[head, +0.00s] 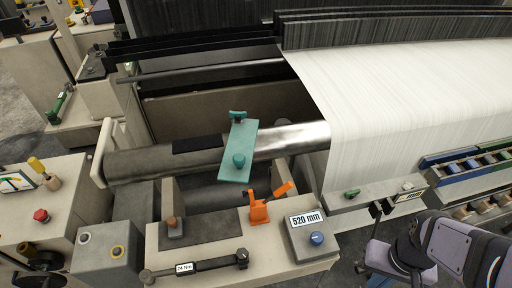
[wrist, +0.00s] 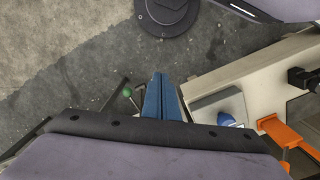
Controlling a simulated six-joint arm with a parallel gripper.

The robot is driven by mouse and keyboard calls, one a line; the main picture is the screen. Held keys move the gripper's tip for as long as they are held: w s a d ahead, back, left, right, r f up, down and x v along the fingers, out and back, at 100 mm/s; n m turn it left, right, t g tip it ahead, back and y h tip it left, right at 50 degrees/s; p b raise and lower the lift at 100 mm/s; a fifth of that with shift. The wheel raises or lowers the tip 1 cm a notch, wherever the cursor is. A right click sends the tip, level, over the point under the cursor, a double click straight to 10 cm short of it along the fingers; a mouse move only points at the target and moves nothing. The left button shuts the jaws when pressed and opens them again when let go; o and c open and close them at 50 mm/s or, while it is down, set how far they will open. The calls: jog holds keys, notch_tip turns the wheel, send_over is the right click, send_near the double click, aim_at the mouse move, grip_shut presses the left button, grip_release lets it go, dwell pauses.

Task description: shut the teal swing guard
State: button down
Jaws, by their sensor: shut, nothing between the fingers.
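The teal swing guard (head: 240,142) is a flat plate in the middle of the head view, lying at a slant over the shiny roller (head: 292,139).
An orange clamp (head: 259,210) stands just in front of the guard. A torque wrench (head: 197,266) lies at the front. White cloth (head: 390,95) covers the right side.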

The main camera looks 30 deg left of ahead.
jog(key=w+a+r+n+t+y+p, duration=0.1)
jog(key=w+a+r+y, duration=0.1)
jog(key=w+a+r, duration=0.6)
jog(key=w+a+r+n+t+y+p, duration=0.15)
jog(key=w+a+r, duration=0.35)
jog(key=a, duration=0.5)
jog(key=s+a+r+n+g+y, duration=0.3)
jog(key=a+r+n, duration=0.3)
jog(key=r, duration=0.7)
jog(key=shift+s+a+y+b, duration=0.4)
jog(key=shift+s+a+y, duration=0.05)
jog(key=shift+a, duration=0.75)
jog(key=shift+f, duration=0.15)
